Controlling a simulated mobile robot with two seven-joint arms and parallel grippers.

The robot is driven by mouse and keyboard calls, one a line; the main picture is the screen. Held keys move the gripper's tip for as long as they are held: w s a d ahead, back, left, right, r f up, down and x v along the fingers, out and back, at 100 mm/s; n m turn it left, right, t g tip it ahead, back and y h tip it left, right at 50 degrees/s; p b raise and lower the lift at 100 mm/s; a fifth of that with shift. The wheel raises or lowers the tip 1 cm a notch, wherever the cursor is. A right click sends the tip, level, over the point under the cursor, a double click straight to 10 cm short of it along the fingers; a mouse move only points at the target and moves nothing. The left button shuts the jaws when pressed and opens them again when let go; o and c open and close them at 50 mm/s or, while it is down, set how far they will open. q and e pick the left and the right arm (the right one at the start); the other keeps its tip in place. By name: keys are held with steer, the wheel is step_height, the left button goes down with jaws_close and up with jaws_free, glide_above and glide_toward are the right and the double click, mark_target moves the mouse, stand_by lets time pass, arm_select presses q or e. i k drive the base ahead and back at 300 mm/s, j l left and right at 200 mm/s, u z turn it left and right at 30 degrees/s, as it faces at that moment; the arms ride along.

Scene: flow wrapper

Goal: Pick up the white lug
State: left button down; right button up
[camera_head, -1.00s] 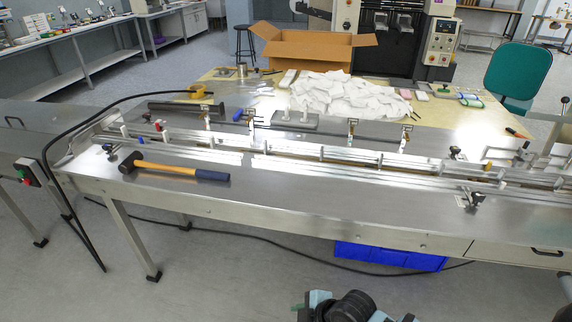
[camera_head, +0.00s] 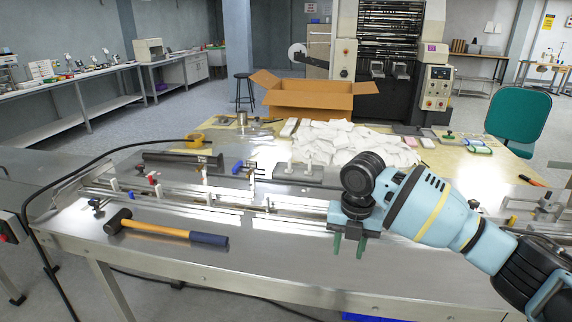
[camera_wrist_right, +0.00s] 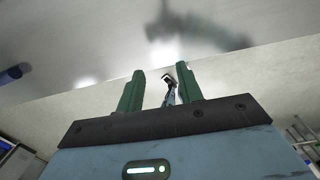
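Several small white upright pieces could be the lug, and I cannot tell which. One white piece (camera_head: 113,184) stands at the left end of the guide rails, beside a red-topped one (camera_head: 153,179). Two more white pegs (camera_head: 291,162) stand on a grey plate (camera_head: 318,178) behind the rails. My right gripper (camera_head: 349,245) is above the table's front part, right of the hammer, with its green fingers apart and empty. It also shows open in the right wrist view (camera_wrist_right: 160,88). No white lug is between the fingers. My left gripper is out of view.
A hammer (camera_head: 165,229) lies on the steel table (camera_head: 260,262) in front of the guide rails. Behind the rails are a pile of white packets (camera_head: 345,140) and an open cardboard box (camera_head: 310,98). The table's front strip near the gripper is clear.

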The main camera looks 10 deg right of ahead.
mark_target(288, 170)
steer(key=i, duration=1.75)
